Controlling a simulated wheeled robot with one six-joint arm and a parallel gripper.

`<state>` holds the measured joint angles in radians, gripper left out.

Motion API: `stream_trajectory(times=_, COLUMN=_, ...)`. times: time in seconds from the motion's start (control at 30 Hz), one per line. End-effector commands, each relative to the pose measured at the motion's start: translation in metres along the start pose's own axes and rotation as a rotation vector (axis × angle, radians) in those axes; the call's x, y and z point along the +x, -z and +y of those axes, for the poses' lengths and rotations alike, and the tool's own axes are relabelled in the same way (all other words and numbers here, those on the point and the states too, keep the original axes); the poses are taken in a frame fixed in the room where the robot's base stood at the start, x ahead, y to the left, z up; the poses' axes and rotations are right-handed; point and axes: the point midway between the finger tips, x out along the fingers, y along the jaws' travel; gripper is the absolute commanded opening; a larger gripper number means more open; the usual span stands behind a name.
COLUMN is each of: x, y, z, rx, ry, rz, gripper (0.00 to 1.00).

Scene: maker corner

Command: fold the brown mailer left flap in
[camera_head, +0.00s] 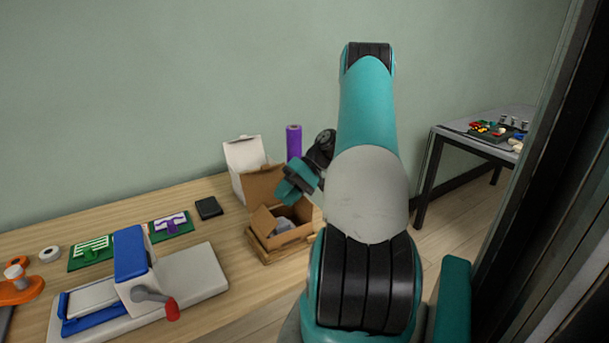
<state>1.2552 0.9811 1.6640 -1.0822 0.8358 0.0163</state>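The brown mailer (289,239) is an open cardboard box near the right end of the wooden table. Its left flap (264,221) stands up at a tilt on the left side. A taller back flap (262,187) stands upright behind the opening. A grey item (284,225) shows inside the box. My gripper (289,192) is above the box, close to the back flap; I cannot tell whether they touch. The gripper is small and seen from behind the arm, so its finger opening is unclear. My arm covers the area to the right of the box.
A white open box (243,156) and a purple roll (294,142) stand behind the mailer. A black square item (209,208) lies to its left. A blue and white press (137,270) takes up the table's front. Another table (452,127) stands at the far right.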

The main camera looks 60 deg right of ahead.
Motion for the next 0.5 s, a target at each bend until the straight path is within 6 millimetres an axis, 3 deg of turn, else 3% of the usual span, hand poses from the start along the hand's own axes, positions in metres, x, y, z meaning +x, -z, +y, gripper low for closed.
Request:
stream_trajectory(times=0.2, x=-0.055, y=0.001, z=0.000, rx=0.000, ry=-0.001, rz=0.004, gripper=0.28)
stream_trajectory(times=0.33, x=-0.076, y=0.001, z=-0.001, rx=0.000, ry=0.000, rz=0.002, gripper=0.28)
stream_trajectory(times=0.5, x=-0.088, y=0.001, z=0.000, rx=0.001, ry=0.000, rz=0.000, gripper=0.28)
